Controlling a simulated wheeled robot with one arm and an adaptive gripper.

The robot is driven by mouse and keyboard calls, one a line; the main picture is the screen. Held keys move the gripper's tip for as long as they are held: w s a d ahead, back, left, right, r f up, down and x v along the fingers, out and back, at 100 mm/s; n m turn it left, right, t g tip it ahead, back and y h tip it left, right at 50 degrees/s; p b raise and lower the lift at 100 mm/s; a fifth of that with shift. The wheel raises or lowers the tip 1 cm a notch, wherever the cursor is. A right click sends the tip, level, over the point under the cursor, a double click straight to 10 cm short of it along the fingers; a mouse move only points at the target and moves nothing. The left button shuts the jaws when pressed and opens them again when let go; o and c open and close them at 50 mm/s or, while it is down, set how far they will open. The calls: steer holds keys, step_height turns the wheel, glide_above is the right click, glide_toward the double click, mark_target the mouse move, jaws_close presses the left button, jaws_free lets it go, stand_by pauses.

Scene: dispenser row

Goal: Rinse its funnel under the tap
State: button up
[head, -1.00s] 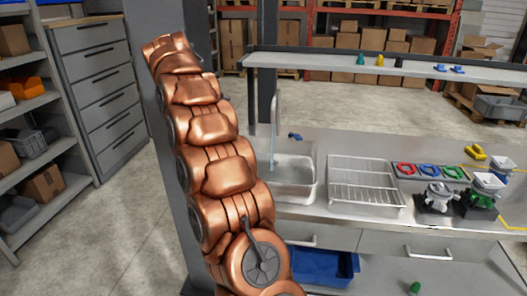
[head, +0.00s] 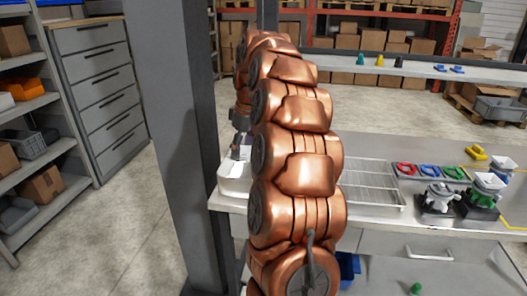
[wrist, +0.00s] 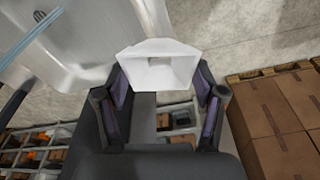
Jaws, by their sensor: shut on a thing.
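In the wrist view my gripper (wrist: 158,82) is shut on a white funnel (wrist: 157,55), with a finger pad on each side of it. The funnel's wide rim and inner hollow face the camera. The pale sink (wrist: 85,35) is at the upper left of the wrist view, with a thin bluish streak (wrist: 32,42) across it that looks like the water stream. The funnel appears to one side of this streak, apart from it. In the head view my arm covers the tap and most of the sink (head: 232,187); the gripper is mostly hidden behind the arm.
Right of the sink are a wire drying rack (head: 372,185), red, blue and green rings (head: 428,171), and two dispensers (head: 438,197). A shelf (head: 350,62) with small coloured items spans behind. A grey post (head: 180,120) stands left of my arm.

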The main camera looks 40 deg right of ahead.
steer(key=s+d+m+t, duration=0.2)
steer(key=s+m, duration=0.2)
steer(key=s, duration=0.2)
steer(key=shift+d+r+t+h+b, duration=0.25)
steer(key=shift+d+t+h+b, duration=0.05)
steer(key=shift+d+t+h, duration=0.1)
steer(key=shift+w, duration=0.1)
